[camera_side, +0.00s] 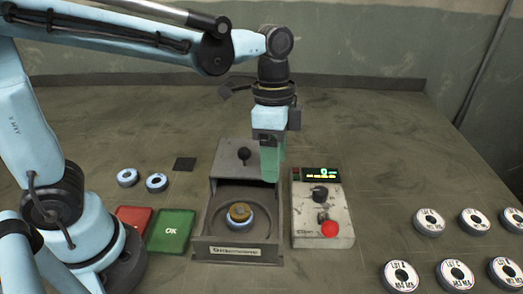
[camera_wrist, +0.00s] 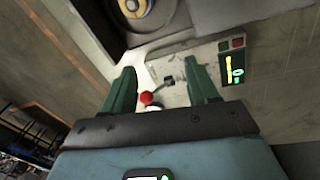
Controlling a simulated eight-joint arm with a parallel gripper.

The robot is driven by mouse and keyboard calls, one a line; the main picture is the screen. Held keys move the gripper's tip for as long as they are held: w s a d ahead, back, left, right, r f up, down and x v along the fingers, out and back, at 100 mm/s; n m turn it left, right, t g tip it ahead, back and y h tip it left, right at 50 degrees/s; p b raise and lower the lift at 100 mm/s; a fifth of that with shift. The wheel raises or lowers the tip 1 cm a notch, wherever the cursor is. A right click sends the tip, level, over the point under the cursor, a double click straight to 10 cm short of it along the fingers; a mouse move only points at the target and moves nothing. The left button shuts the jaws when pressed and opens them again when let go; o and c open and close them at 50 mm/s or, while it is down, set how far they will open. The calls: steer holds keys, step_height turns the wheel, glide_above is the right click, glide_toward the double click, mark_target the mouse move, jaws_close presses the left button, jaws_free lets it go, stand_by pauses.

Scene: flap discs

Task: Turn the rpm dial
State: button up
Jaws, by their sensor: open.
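The rpm dial (camera_side: 320,194) is a black round knob on the light grey control box (camera_side: 308,228). It sits below the dark display (camera_side: 322,173) and above a small toggle (camera_side: 322,215) and a red button (camera_side: 329,229). My gripper (camera_side: 271,178) has green fingers pointing down, open and empty, above and left of the dial in the side view. In the wrist view my open fingers (camera_wrist: 163,80) frame part of the box, with the red button (camera_wrist: 147,98) near the left finger. A small dark control shows between them; the dial may be hidden by the right finger.
A grey machine (camera_side: 235,252) with a disc on its round seat stands left of the box. Red (camera_side: 134,219) and green (camera_side: 171,231) trays and two loose discs lie further left. Several labelled discs (camera_side: 429,222) lie at the right. Table between box and discs is clear.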

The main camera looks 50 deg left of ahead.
steer(key=w+r+n+h, duration=0.1)
steer(key=w+n, duration=0.4)
steer(key=n, duration=0.5)
steer(key=n+h, duration=0.2)
steer(key=n, duration=1.3)
glide_toward(320, 190)
steer(key=shift+g+y, duration=0.3)
steer(key=x, duration=0.8)
steer(key=shift+w+d+f, duration=0.25)
steer(key=shift+d, duration=0.2)
steer(key=c, duration=1)
